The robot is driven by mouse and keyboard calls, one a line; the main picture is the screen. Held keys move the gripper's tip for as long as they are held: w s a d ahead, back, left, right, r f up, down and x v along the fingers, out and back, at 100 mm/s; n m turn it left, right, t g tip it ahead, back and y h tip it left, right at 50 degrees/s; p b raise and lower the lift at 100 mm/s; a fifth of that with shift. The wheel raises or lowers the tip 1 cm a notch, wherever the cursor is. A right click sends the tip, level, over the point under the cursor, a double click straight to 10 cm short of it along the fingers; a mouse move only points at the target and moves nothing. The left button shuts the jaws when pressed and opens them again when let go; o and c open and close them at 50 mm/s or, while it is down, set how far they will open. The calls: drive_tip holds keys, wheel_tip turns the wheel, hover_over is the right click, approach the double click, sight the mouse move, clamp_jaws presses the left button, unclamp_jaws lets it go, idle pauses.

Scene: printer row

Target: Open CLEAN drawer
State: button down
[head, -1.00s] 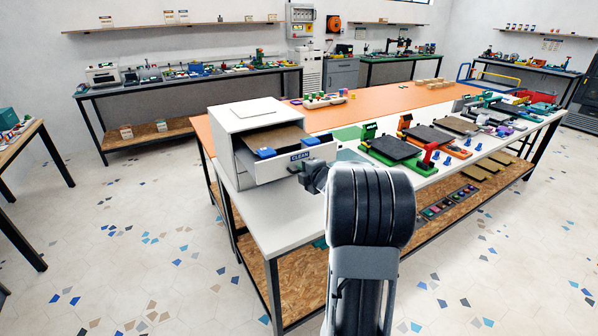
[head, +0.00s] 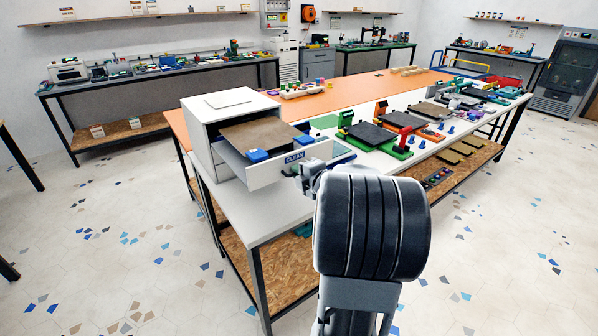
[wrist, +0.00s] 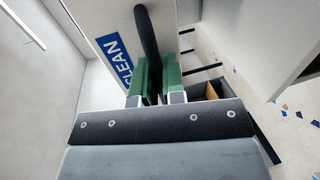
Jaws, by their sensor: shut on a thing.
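The white cabinet (head: 203,150) stands on the near left end of the long table. Its drawer (head: 262,174), with the blue CLEAN label (head: 294,157) on its front, is pulled well out. A brown board (head: 255,135) and blue blocks (head: 257,155) lie in the drawer. My gripper (head: 300,180) is at the drawer front, partly hidden by my arm in the head view. In the wrist view, the green fingers of my gripper (wrist: 159,80) are shut on the dark bar handle (wrist: 147,38), beside the CLEAN label (wrist: 114,58).
The long table (head: 252,213) has an orange far part. Several fixtures with dark plates (head: 371,134) stand to the right of the drawer. A lower wooden shelf (head: 256,250) runs beneath. The floor (head: 130,235) in front and to the left is clear.

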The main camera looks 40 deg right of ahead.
drive_tip(key=c, duration=1.5)
unclamp_jaws()
drive_tip(key=shift+s, duration=0.1)
drive_tip(key=v, duration=1.3)
drive_tip(key=shift+s+r+p, duration=0.1)
drive_tip(key=shift+s+p, duration=0.2)
drive_tip(key=shift+p, duration=0.1)
